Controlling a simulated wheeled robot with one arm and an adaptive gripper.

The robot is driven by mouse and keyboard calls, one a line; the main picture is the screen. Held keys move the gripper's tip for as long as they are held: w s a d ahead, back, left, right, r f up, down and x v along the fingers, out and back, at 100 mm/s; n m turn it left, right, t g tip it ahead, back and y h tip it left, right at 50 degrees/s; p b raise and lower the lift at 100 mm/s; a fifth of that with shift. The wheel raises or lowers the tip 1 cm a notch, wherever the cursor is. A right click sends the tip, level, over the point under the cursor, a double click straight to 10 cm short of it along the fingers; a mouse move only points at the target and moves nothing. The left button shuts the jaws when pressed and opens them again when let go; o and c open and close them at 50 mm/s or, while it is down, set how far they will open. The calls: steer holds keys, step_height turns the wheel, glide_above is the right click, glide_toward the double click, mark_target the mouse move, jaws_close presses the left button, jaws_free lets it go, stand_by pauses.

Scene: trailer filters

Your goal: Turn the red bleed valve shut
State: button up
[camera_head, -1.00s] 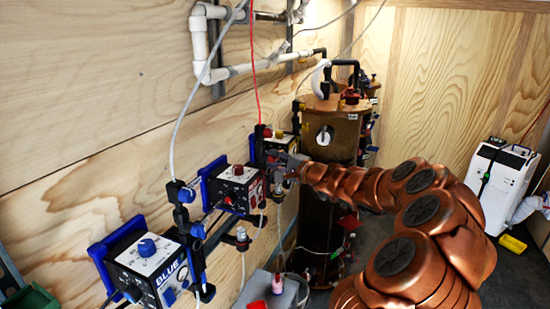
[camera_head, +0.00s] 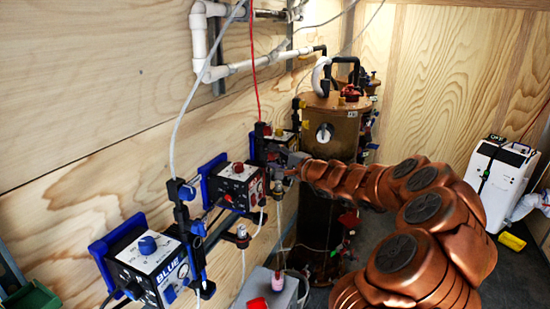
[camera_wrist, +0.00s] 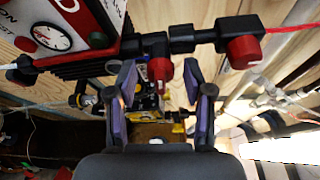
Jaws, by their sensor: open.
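My gripper (camera_wrist: 164,105) is open, with its two dark fingers on either side of a red-capped valve (camera_wrist: 160,70) in the wrist view. This valve hangs from a black fitting, and its red cap lies between the fingers, which appear not to touch it. A second red knob (camera_wrist: 243,50) sits on the same black pipe run, to the right of the fingers. I cannot tell from labels which one is the bleed valve. In the head view my gripper (camera_head: 286,165) is beside the wall-mounted control boxes, and the valve there is too small to make out.
A red box with a gauge (camera_wrist: 60,35) is close at the upper left of the wrist view. The head view shows a blue-framed box (camera_head: 150,262), a brown filter tank (camera_head: 322,112) behind my arm and a white unit (camera_head: 502,175) at right. Hoses and cables run nearby.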

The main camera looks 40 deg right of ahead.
steer(key=s+d, duration=0.1)
steer(key=s, duration=1)
steer(key=shift+s+d+r, duration=0.3)
steer(key=shift+s+d, duration=0.05)
steer(key=shift+s, duration=0.05)
steer(key=shift+a, duration=0.1)
